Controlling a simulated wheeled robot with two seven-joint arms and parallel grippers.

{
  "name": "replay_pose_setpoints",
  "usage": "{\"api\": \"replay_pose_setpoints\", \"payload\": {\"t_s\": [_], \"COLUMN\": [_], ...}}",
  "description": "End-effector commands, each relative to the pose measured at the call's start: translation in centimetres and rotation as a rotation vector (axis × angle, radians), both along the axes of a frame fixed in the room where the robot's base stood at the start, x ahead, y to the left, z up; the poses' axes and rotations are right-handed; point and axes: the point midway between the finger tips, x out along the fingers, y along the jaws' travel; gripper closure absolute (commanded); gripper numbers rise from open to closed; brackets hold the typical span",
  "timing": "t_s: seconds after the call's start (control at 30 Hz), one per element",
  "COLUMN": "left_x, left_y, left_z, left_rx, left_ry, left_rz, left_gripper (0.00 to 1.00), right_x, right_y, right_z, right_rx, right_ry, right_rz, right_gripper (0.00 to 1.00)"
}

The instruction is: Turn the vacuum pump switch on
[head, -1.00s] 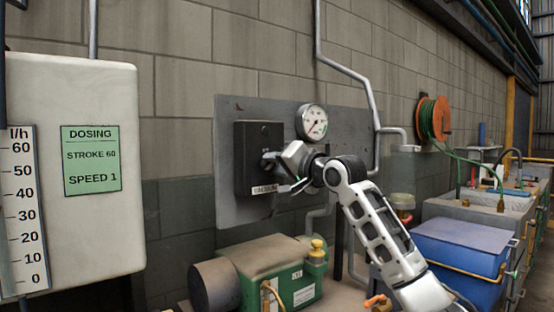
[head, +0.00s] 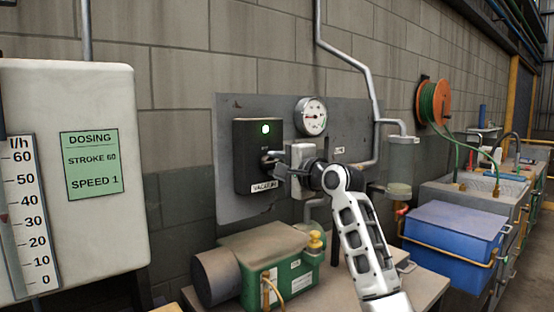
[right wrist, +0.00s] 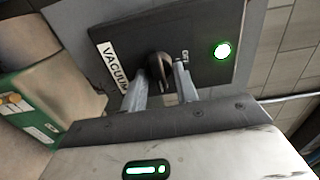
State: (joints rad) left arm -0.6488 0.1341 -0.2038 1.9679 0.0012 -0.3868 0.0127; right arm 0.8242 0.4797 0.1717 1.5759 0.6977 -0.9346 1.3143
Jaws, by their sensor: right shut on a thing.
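The black vacuum switch box (head: 257,143) is on a grey panel on the wall, with a label reading VACUUM below it. A green lamp (head: 265,128) on its upper part is lit; the lamp also shows in the right wrist view (right wrist: 222,51). The dark switch knob (right wrist: 158,68) sits between the fingers of my right gripper (right wrist: 161,82) in the right wrist view. My right gripper (head: 272,165) is shut on the knob at the front of the box. My left gripper is not in view.
A round gauge (head: 312,116) is mounted right of the box. A green pump (head: 270,262) stands on the bench below. A white dosing tank (head: 70,170) stands at left. A blue bin (head: 452,240) and an orange hose reel (head: 433,103) are at right.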

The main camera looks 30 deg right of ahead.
Motion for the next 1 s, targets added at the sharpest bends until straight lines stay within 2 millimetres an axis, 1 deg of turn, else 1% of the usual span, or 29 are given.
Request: {"api": "replay_pose_setpoints", "payload": {"t_s": [0.53, 0.57, 0.6, 0.63, 0.9, 1.0], "left_x": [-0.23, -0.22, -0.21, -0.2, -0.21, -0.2], "left_y": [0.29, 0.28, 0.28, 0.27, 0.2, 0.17], "left_z": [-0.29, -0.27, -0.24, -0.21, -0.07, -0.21], "left_rx": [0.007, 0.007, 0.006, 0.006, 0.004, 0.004], "left_ry": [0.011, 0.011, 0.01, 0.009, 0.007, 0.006], "left_rz": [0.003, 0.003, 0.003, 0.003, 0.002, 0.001], "left_gripper": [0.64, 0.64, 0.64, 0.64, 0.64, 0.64], "right_x": [-0.02, -0.02, -0.02, -0.02, -0.05, -0.48], "right_y": [-0.08, -0.07, -0.07, -0.07, -0.03, -0.07], "right_z": [-0.05, -0.05, -0.05, -0.05, -0.04, -0.11], "right_rx": [0.028, 0.027, 0.027, 0.027, 0.026, 0.024], "right_ry": [0.002, 0.002, 0.002, 0.002, 0.002, 0.002], "right_rz": [-0.001, -0.001, -0.001, -0.001, 0.0, 0.0], "right_gripper": [0.93, 0.68, 0.56, 0.49, 0.49, 0.49]}}
